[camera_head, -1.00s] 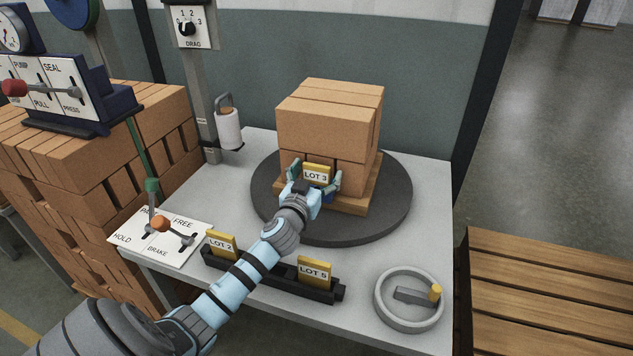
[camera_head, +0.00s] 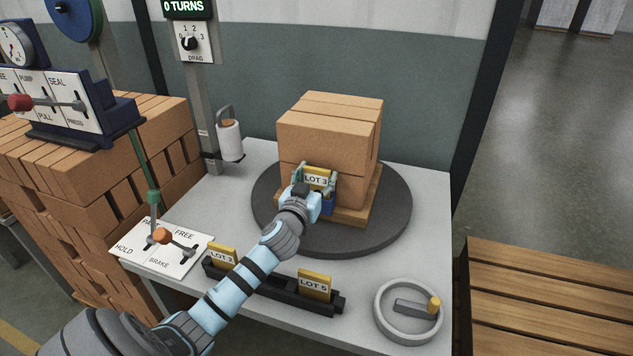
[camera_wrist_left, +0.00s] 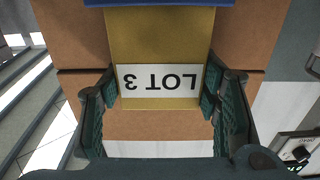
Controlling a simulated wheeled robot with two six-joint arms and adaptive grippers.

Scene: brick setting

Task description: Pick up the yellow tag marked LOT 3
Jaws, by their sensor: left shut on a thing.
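The yellow tag marked LOT 3 (camera_head: 317,179) is at the front face of the brick stack (camera_head: 327,134) on the round turntable (camera_head: 391,219). My left gripper (camera_head: 316,179) is shut on this tag, one finger at each side edge. In the left wrist view the tag (camera_wrist_left: 160,40) appears upside down between the green fingers (camera_wrist_left: 160,105), with bricks behind it. A blue part (camera_head: 328,206) shows at the tag's lower edge, partly hidden by my gripper. My right gripper is not in view.
A black rack (camera_head: 277,286) at the table's front holds yellow tags LOT 2 (camera_head: 221,256) and LOT 5 (camera_head: 314,286). A handwheel (camera_head: 382,317) is at front right, a lever panel (camera_head: 181,252) at left. A slatted wooden surface (camera_head: 545,301) is right of the table.

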